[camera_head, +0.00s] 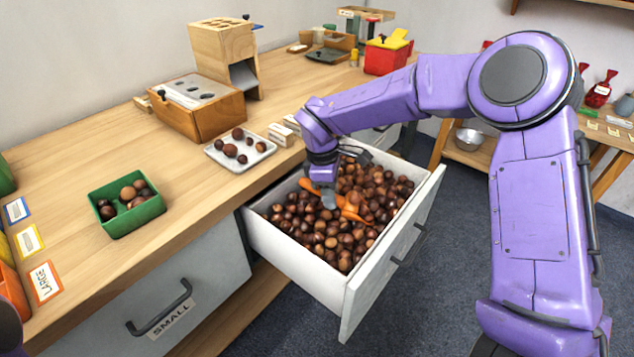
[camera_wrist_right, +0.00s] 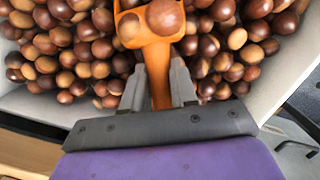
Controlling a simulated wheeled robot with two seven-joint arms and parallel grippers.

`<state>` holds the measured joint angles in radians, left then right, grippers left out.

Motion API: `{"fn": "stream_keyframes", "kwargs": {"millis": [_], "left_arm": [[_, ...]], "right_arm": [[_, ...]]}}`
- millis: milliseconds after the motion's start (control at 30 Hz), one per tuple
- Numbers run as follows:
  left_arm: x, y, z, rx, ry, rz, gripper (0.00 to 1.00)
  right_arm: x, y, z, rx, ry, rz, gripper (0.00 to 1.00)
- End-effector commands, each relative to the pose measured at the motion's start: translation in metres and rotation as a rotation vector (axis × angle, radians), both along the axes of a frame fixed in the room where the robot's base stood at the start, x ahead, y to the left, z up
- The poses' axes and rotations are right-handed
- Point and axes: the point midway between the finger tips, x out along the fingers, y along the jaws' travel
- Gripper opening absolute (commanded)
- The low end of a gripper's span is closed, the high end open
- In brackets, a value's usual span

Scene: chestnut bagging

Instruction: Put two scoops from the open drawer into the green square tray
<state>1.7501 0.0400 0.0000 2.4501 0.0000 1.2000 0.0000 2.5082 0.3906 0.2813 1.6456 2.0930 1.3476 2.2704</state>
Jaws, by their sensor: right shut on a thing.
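The open drawer (camera_head: 353,288) is full of brown chestnuts (camera_head: 318,233). My right gripper (camera_head: 330,196) is over the drawer and shut on the handle of an orange scoop (camera_head: 352,215). In the right wrist view my right gripper (camera_wrist_right: 160,92) grips the scoop's handle between both fingers, and the scoop's bowl (camera_wrist_right: 152,42) holds chestnuts just above or among the others; I cannot tell which. The green square tray (camera_head: 140,222) sits on the counter at the left with several chestnuts in it. Only a sliver of purple shows at the lower left edge; my left gripper is not seen.
A shut drawer marked SMALL (camera_head: 215,265) is below the counter. Label cards line the left edge.

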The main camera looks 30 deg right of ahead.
Motion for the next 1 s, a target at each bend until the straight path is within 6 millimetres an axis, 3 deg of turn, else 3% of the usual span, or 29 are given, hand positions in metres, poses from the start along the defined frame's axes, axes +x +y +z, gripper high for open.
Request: {"fn": "stream_keyframes", "kwargs": {"millis": [167,300,600,1000], "left_arm": [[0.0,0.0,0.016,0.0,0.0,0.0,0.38],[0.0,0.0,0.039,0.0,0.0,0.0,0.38],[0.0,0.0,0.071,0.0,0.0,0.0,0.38],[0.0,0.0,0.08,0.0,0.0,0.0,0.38]], "right_arm": [[-0.014,-0.017,-0.005,-0.147,0.12,0.003,0.0],[-0.009,-0.012,0.012,-0.234,0.189,0.002,0.0],[-0.002,-0.003,0.044,-0.334,0.27,0.002,0.0],[0.001,0.001,0.053,-0.365,0.298,0.001,0.0]]}}
